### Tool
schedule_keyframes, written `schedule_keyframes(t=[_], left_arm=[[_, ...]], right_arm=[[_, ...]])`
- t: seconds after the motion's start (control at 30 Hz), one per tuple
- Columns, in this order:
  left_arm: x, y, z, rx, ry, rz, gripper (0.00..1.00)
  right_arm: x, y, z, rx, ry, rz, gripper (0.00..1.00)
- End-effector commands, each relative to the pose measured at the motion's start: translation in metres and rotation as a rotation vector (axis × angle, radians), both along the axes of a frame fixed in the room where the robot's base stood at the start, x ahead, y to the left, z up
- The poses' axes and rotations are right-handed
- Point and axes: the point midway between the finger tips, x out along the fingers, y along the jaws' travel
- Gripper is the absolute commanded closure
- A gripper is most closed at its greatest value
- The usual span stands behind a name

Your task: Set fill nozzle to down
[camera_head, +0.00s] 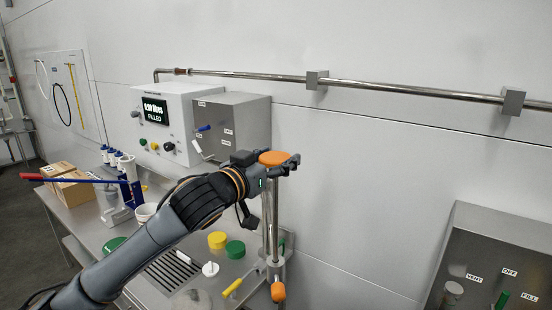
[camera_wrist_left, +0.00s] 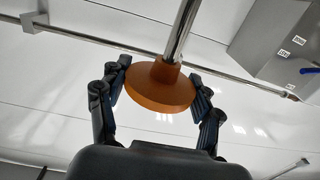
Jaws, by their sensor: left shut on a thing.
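The fill nozzle assembly has an upright metal rod (camera_head: 270,215) with an orange knob (camera_head: 273,158) on top. Lower down is a clamp-like metal fitting with an orange end piece (camera_head: 278,291) below it. My left gripper (camera_head: 287,166) is at the knob at the top of the rod, shut on it. In the left wrist view the round orange knob (camera_wrist_left: 160,88) sits between the two fingers of my left gripper (camera_wrist_left: 162,92), with the metal rod running up out of it. My right gripper is not in view.
A control box (camera_head: 165,120) with a display reading FILLED stands behind my left arm, beside a metal box (camera_head: 240,118). Yellow and green lids (camera_head: 217,240), a yellow-handled lever (camera_head: 232,287) and a drain grate (camera_head: 172,270) are on the bench. Another panel (camera_head: 495,265) stands at right.

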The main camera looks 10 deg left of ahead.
Motion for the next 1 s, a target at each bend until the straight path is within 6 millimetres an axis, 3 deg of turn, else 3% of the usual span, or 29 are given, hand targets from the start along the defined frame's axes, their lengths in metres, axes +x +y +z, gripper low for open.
schedule_keyframes(t=[0.17, 0.37, 0.8, 1.0], left_arm=[[0.0, 0.0, -0.002, -0.001, 0.0, 0.0, 0.92], [0.0, 0.0, -0.029, -0.001, 0.003, -0.001, 0.92], [0.0, -0.001, -0.162, -0.003, 0.007, -0.001, 0.92], [0.0, -0.001, -0.214, -0.001, 0.008, 0.0, 0.92]], right_arm=[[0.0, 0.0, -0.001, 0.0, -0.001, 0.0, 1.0], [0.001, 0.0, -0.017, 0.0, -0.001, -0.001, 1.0], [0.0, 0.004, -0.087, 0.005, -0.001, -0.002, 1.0], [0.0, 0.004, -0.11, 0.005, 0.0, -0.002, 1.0]])
